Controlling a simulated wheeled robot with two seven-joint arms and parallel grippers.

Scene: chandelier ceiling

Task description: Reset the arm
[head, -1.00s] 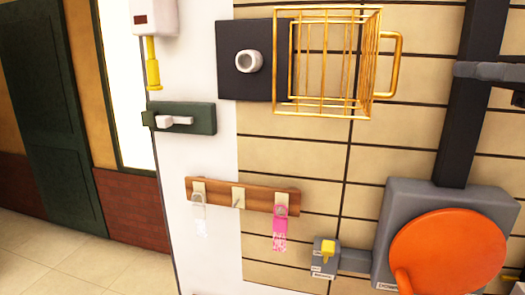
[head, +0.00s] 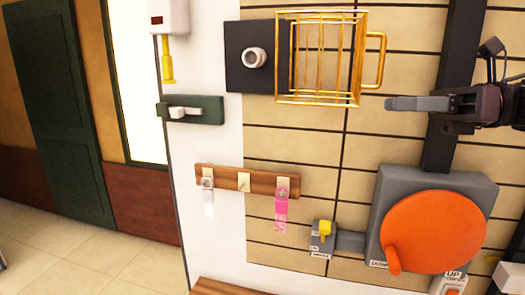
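My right gripper (head: 388,103) reaches in from the right edge, its grey fingers pointing left in front of the tiled wall panel. The fingers overlap edge-on, so I cannot tell whether they are open or shut. Nothing shows held at their tips. The dark wrist and arm run off the right edge. The gripper is right of the gold wire cage (head: 330,103) and above the orange disc (head: 436,231). My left gripper is not in view.
A wooden hook rail (head: 262,184) carries a pink tag (head: 281,212) and a pale tag (head: 208,205). Left are a green latch plate (head: 205,117) and a white box with a yellow handle (head: 167,67). A small yellow switch (head: 324,229) sits beside the disc. Floor (head: 95,255) is open at lower left.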

